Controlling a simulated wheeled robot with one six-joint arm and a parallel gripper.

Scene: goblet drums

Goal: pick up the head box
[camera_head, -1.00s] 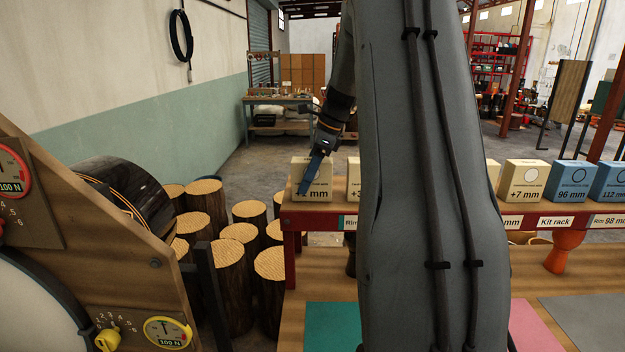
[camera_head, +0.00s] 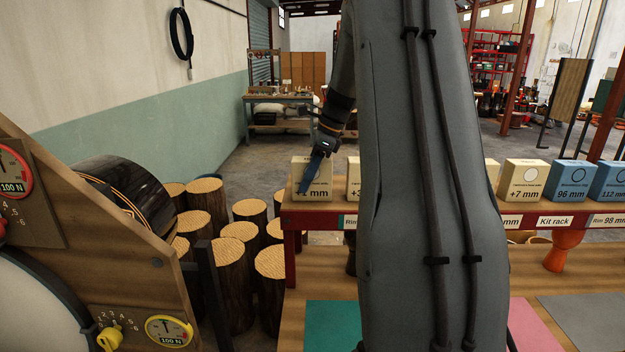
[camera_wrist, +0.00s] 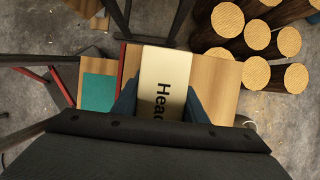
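The head box is a cream block (camera_head: 325,176) at the left end of the rack shelf in the head view, with a dark "mm" label partly hidden by my gripper. In the wrist view the cream top of the head box (camera_wrist: 165,72) shows the word "Head", cut off by my gripper body. My gripper (camera_wrist: 164,88) is over it, with one blue finger along each side of the box. The fingers are open and close to its sides; whether they touch it is unclear. In the head view my gripper (camera_head: 312,172) covers part of the box's front.
Another cream box (camera_head: 353,170) stands just right, partly behind my arm. More cream and blue boxes (camera_head: 569,175) line the red-edged rack (camera_head: 330,216). Log stumps (camera_head: 240,232) stand on the floor left of the rack. A wooden panel with gauges (camera_head: 100,250) is at near left.

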